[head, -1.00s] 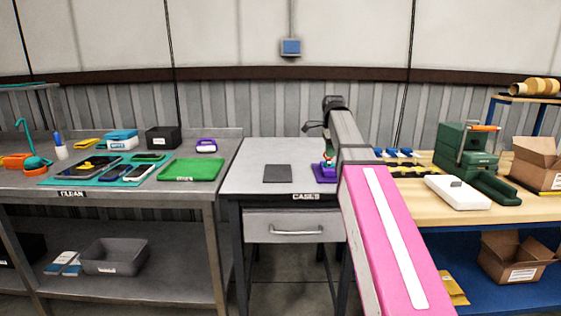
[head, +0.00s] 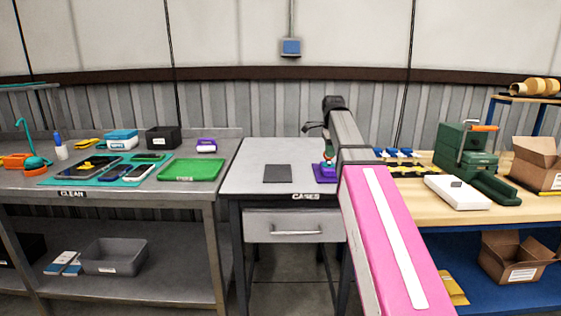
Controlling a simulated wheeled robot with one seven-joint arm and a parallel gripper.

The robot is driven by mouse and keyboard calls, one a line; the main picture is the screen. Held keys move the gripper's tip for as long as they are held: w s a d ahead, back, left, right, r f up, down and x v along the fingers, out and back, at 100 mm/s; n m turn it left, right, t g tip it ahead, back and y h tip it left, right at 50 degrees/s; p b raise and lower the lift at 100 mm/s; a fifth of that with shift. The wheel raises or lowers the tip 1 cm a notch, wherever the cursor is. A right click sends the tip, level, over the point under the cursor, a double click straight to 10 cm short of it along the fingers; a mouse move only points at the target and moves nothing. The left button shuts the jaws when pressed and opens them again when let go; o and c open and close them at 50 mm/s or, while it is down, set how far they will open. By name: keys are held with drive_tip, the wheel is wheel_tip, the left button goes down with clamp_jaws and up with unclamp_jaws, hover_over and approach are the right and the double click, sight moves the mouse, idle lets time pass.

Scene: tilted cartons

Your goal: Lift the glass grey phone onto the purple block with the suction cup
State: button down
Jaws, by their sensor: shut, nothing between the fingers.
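Several flat phones lie on a teal mat (head: 55,181) on the left bench, among them a dark phone (head: 114,172) and a pale-edged phone (head: 139,173). I cannot tell which is the glass grey one. A purple block (head: 325,177) stands on the middle table, partly hidden by my arm. A small white, red and green thing shows above it; I cannot make out its shape. A teal hooked tool (head: 35,160) stands at far left; I cannot tell whether it is the suction cup. My gripper (head: 311,127) seems to be the small dark shape beside my arm's far end, shut and empty.
A green tray (head: 191,170) and a black box (head: 163,138) stand on the left bench. A dark grey pad (head: 278,173) lies on the middle table (head: 246,181), with bare surface around it. A white box (head: 457,192) and a green machine (head: 466,146) stand at right.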

sight(330, 162)
drive_tip(key=shift+f, duration=1.4)
idle(0.8)
drive_tip(key=shift+r, duration=3.55)
